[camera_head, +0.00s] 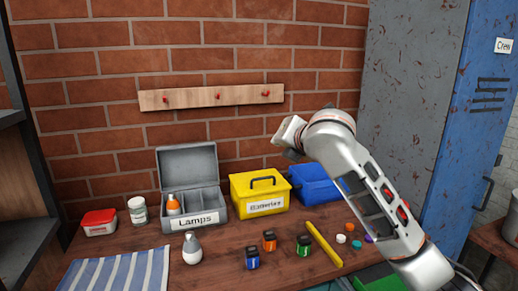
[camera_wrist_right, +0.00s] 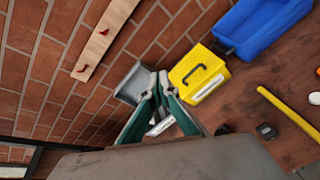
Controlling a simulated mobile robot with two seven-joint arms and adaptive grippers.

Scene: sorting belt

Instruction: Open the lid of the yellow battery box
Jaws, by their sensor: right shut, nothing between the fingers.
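The yellow battery box (camera_head: 242,206) stands on the workbench between a grey box and a blue box, with a dark handle on its closed lid (camera_head: 274,179) and a white label on its front. The right wrist view also shows the yellow box (camera_wrist_right: 208,62), to the right of my fingers. My right gripper (camera_head: 284,136) is above and behind the yellow box in the head view, apart from it. Its green fingers (camera_wrist_right: 159,77) are together and empty. My left gripper is not in view.
The open grey Lamps box (camera_head: 223,214) holds an orange bottle. The blue box (camera_head: 312,184) is close on the right. Small coloured jars (camera_head: 304,245), a yellow bar (camera_head: 324,245) and a striped cloth (camera_head: 117,273) lie in front. A peg rail (camera_head: 212,96) is on the brick wall.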

